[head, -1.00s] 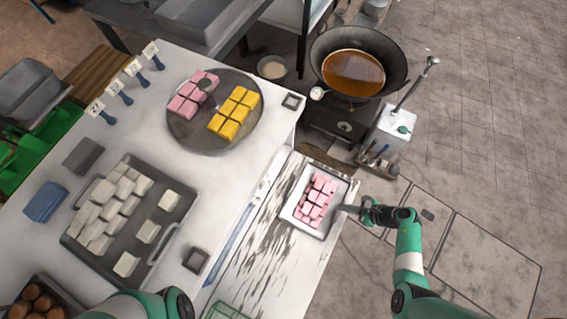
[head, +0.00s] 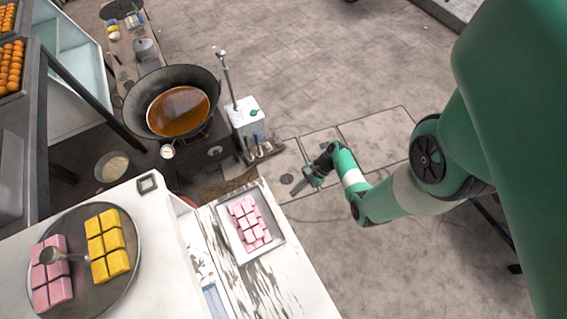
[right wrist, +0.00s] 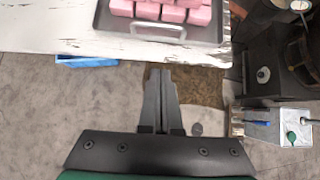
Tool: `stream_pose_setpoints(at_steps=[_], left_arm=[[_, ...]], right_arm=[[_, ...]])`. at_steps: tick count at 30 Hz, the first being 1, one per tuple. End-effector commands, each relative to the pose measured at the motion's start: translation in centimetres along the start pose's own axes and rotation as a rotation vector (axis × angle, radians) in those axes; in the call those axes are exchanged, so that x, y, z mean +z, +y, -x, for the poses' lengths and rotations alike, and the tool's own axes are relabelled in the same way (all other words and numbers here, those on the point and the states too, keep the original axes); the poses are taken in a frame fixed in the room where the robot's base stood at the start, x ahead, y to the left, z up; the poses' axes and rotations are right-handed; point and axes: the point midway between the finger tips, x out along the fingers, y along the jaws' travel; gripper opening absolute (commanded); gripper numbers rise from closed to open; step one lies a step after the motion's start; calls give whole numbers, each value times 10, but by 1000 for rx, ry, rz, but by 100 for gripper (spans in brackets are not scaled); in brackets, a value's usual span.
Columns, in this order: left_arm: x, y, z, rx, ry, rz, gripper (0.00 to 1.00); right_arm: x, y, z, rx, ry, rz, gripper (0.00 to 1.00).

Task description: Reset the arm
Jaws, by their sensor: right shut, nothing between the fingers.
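My right gripper (head: 312,178) is shut and empty in the head view. It hangs over the floor to the right of the white worn table (head: 285,285), apart from it. In the right wrist view its fingers (right wrist: 160,88) are closed together, pointing toward the table edge. A metal tray (head: 272,252) of pink blocks (head: 248,222) lies on the worn table, left of the gripper. The same pink blocks (right wrist: 160,10) show at the top of the right wrist view. My left gripper is in neither view.
A wok (head: 150,90) of brown liquid stands behind the table. A white box (head: 246,118) with a long handle is just beyond my right gripper. A round plate (head: 75,290) with pink and yellow blocks is at lower left. The floor right of the table is open.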

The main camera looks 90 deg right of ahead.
Motion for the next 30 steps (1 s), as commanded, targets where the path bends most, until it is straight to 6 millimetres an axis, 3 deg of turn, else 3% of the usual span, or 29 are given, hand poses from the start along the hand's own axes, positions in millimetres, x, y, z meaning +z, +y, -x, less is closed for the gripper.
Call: stream_pose_setpoints(at_steps=[7,17,21,23,25,29,30], left_arm=[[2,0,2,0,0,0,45],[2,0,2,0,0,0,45],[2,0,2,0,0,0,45],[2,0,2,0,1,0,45],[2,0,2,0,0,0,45],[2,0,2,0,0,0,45],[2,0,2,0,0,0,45]], right_arm=[[-14,0,13,0,0,1,0],[-14,0,12,2,0,2,0],[-2,-2,5,43,5,67,0],[14,-15,1,74,16,155,0],[47,-46,-2,97,35,320,0],[149,-99,-2,32,-46,603,0],[183,-111,-1,-8,-88,671,0]])
